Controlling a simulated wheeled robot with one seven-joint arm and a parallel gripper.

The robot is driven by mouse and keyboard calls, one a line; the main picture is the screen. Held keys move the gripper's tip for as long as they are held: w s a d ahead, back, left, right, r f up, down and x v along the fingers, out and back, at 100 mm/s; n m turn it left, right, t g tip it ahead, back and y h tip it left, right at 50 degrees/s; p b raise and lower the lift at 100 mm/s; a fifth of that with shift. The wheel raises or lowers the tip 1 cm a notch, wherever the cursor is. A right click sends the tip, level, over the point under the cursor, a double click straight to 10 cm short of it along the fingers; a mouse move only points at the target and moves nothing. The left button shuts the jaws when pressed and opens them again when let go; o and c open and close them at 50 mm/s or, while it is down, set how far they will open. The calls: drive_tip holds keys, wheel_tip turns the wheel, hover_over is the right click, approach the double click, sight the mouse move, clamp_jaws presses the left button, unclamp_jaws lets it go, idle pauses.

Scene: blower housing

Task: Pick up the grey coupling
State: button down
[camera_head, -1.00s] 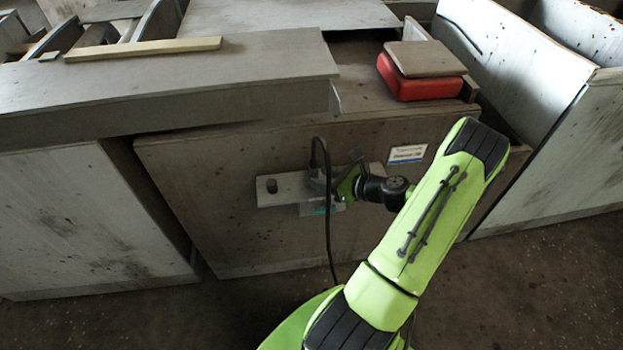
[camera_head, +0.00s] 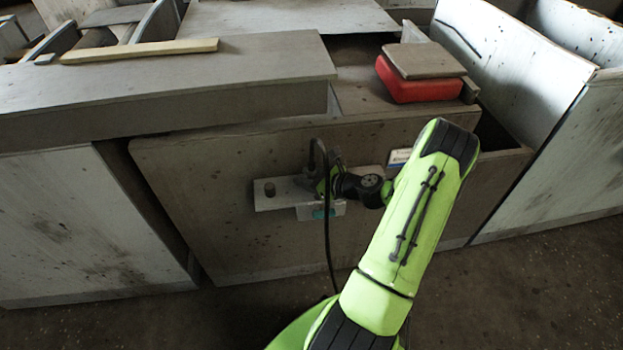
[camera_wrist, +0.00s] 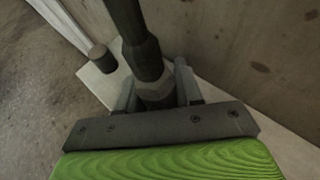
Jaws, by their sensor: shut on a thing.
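The grey coupling (camera_wrist: 157,92) is a short round piece at the lower end of a thick dark cable, seen in the wrist view. My gripper (camera_wrist: 156,97) has one finger on each side of it and is shut on it. The coupling stands over a pale ledge fixed to the front of the brown housing panel. In the head view my gripper (camera_head: 321,186) is at this ledge, and its wrist and fingers mostly hide the coupling. How far the coupling's lower end goes into the ledge is hidden.
The pale ledge (camera_head: 285,204) carries a short dark peg (camera_wrist: 103,59) left of my gripper. A teal part (camera_head: 322,213) sits below it. The cable (camera_head: 328,245) loops over and hangs down the panel. A red block (camera_head: 425,88) lies on top at the right.

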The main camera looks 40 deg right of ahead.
wheel_tip(320, 180, up, 4)
drive_tip(key=shift+s+d+r+p, duration=0.1)
drive_tip(key=shift+p, duration=1)
drive_tip(key=s+d+p, duration=0.2)
drive_tip(key=s+d, duration=0.1)
drive_tip(key=s, duration=1.4)
drive_tip(key=shift+s+f, duration=0.3)
drive_tip(key=shift+f, duration=0.05)
drive_tip(key=shift+d, duration=0.1)
